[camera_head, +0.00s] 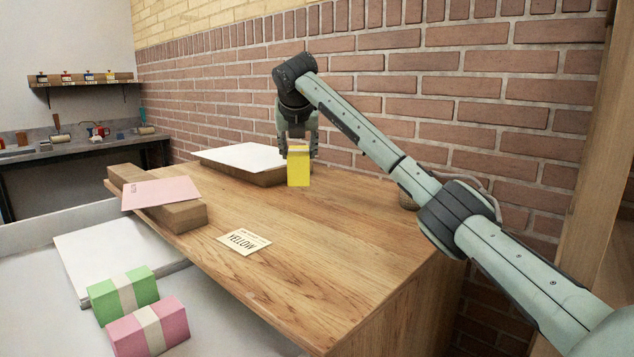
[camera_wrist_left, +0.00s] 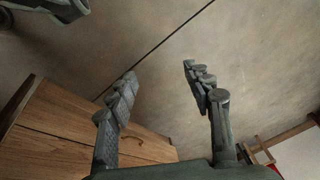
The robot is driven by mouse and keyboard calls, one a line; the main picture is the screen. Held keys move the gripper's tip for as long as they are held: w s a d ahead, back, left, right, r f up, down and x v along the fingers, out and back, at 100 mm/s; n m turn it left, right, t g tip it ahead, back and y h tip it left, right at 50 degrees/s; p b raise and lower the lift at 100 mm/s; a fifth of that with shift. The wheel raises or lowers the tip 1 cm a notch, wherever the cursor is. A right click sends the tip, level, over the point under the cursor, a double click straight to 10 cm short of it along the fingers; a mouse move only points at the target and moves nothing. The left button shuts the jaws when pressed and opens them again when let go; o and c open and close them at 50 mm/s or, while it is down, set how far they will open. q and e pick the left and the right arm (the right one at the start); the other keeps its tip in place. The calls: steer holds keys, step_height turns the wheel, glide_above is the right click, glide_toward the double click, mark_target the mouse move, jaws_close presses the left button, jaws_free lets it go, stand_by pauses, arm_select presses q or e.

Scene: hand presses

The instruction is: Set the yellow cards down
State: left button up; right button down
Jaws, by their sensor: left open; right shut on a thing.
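The yellow cards (camera_head: 298,168) form a small upright block with a pale band at the top. My right gripper (camera_head: 299,148) is shut on them from above and holds them over the wooden table top (camera_head: 350,215); I cannot tell how far they are above it. A cream label reading YELLOW (camera_head: 244,241) lies flat on the table, in front and to the left of the cards. My left gripper (camera_wrist_left: 158,85) shows only in the left wrist view, open and empty, with bare floor beyond its fingers.
A wooden block (camera_head: 181,217) bears a pink sheet (camera_head: 160,193) at the table's left edge. A white sheet on a board (camera_head: 243,156) lies behind. Banded green cards (camera_head: 124,294) and pink cards (camera_head: 150,328) sit on the lower pale surface. The table's middle right is clear.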

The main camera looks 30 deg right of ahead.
steer(key=d+f, duration=0.1)
steer(key=f, duration=0.1)
steer(key=s+d+f, duration=0.1)
steer(key=f, duration=0.1)
steer(key=s+d+f, duration=0.1)
steer(key=f, duration=0.1)
steer(key=shift+s+d, duration=0.2)
steer(key=shift+d, duration=0.05)
steer(key=shift+f, duration=0.2)
arm_select(q)
steer(key=shift+s+f, duration=0.15)
steer(key=shift+f, duration=0.45)
steer(key=shift+w, duration=0.25)
arm_select(e)
steer(key=shift+f, duration=0.15)
